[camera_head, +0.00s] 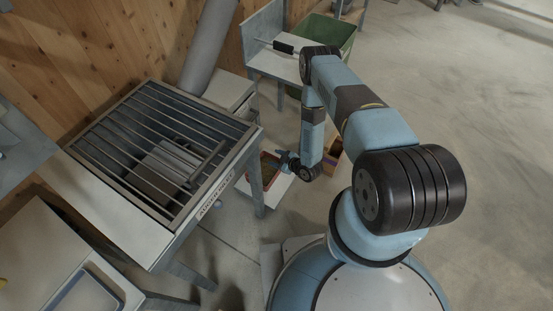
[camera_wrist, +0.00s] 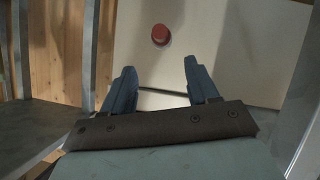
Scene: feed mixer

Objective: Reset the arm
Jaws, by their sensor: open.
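My arm reaches up and bends down between the feed mixer and my base. My gripper (camera_head: 283,158) is small in the head view, pointing left beside the right side of the mixer. In the wrist view my gripper (camera_wrist: 156,78) shows its two blue fingers spread apart with nothing between them. The feed mixer (camera_head: 247,140) is a grey metal frame with a barred grate on top. Past the fingers, a pale panel (camera_wrist: 225,45) with a red round button (camera_wrist: 160,34) shows in the wrist view, apart from the fingertips.
A white table with a lever (camera_head: 283,47) and a green bin (camera_head: 328,35) stand at the back. A grey pipe (camera_head: 208,45) leans behind the mixer. A white cabinet (camera_head: 35,245) is at the lower left. The concrete floor at right is clear.

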